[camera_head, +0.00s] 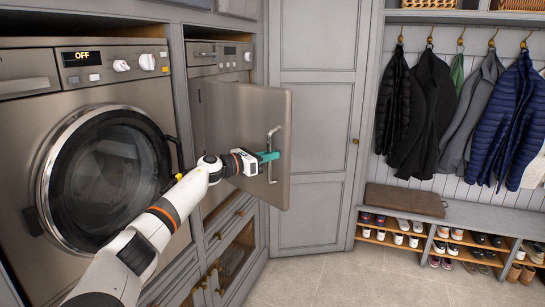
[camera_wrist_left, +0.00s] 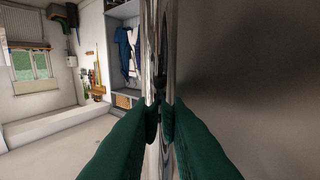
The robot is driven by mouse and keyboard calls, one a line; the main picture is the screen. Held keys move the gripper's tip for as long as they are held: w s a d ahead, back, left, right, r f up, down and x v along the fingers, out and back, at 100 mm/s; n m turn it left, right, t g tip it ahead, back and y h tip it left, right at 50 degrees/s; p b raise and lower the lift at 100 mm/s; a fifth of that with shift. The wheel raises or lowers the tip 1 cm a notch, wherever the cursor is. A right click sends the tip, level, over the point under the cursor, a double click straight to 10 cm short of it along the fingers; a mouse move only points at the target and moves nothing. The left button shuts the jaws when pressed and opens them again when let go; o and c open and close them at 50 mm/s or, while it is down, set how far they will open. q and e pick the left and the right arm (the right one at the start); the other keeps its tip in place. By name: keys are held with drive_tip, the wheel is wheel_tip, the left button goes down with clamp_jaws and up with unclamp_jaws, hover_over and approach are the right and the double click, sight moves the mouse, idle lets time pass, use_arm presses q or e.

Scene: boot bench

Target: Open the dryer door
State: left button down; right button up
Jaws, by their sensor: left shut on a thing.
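The dryer door (camera_head: 240,115) is a flat brushed-steel panel, standing swung out from the appliance (camera_head: 217,60) in the middle of the head view. Its upright chrome handle (camera_head: 271,175) is on the outer face near the free edge. My left gripper (camera_head: 268,157) is shut on this handle at about mid-height. In the left wrist view, the green fingers (camera_wrist_left: 160,112) close around the chrome bar (camera_wrist_left: 157,60), with the door's face (camera_wrist_left: 250,70) filling the right side. The inside of the dryer is mostly hidden behind the door and my arm. My right gripper is out of view.
A front loader with a round glass door (camera_head: 110,180) and an "OFF" display stands at the left. Drawers (camera_head: 230,225) sit below the dryer. A tall grey cabinet (camera_head: 315,150) stands behind the door. A shoe bench (camera_head: 470,215) and hanging coats are at the right. The floor (camera_head: 370,280) is clear.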

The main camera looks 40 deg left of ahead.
use_arm(q)
drive_tip(key=c, duration=1.6)
unclamp_jaws()
drive_tip(key=shift+o, duration=0.6)
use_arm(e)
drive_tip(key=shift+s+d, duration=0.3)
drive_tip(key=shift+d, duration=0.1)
use_arm(q)
drive_tip(key=b+v, duration=0.6)
drive_tip(key=v, duration=0.6)
drive_tip(key=shift+b, duration=0.3)
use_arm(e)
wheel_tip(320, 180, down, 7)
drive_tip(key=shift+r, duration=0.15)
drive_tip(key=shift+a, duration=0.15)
